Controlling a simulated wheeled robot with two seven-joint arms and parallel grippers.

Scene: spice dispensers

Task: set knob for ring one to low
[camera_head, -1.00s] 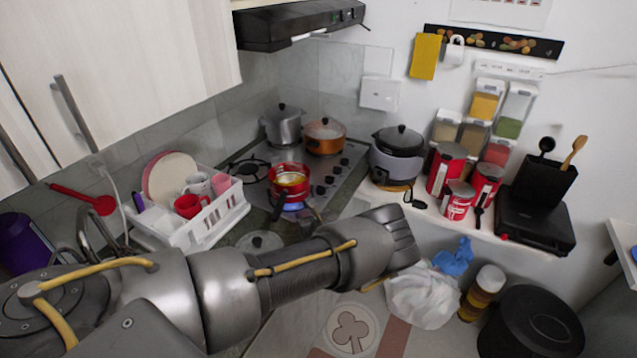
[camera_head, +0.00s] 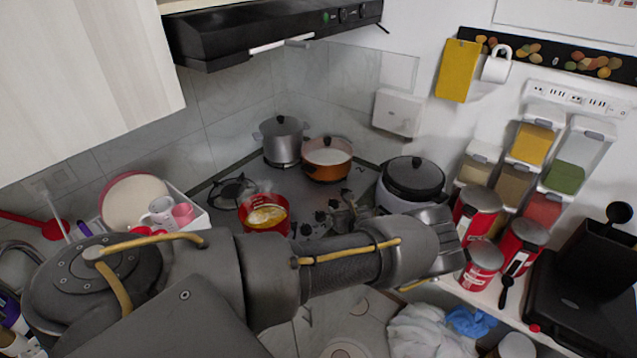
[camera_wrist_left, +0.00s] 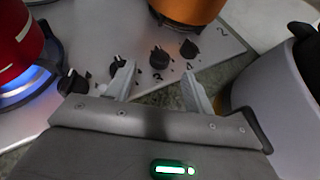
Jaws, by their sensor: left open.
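The hob (camera_head: 228,178) has several black knobs along its right side. In the left wrist view, the knobs are the leftmost one (camera_wrist_left: 72,83), a second (camera_wrist_left: 117,64), a third (camera_wrist_left: 159,57) and a fourth (camera_wrist_left: 189,48). Marks resembling 3 and 4 lie near the last two; ring one's label is not readable. My left gripper (camera_wrist_left: 157,84) is open and empty, its fingers near the knobs, the left finger close to the second. In the head view, the gripper (camera_head: 346,205) is partly hidden behind my forearm. My right gripper is not in view.
A red pot (camera_head: 264,214) sits over a lit blue flame (camera_wrist_left: 18,92). An orange pot (camera_head: 327,165) stands on the ring marked 2, beside a steel pot (camera_head: 281,147). A rice cooker (camera_wrist_left: 272,80) is close right of my gripper.

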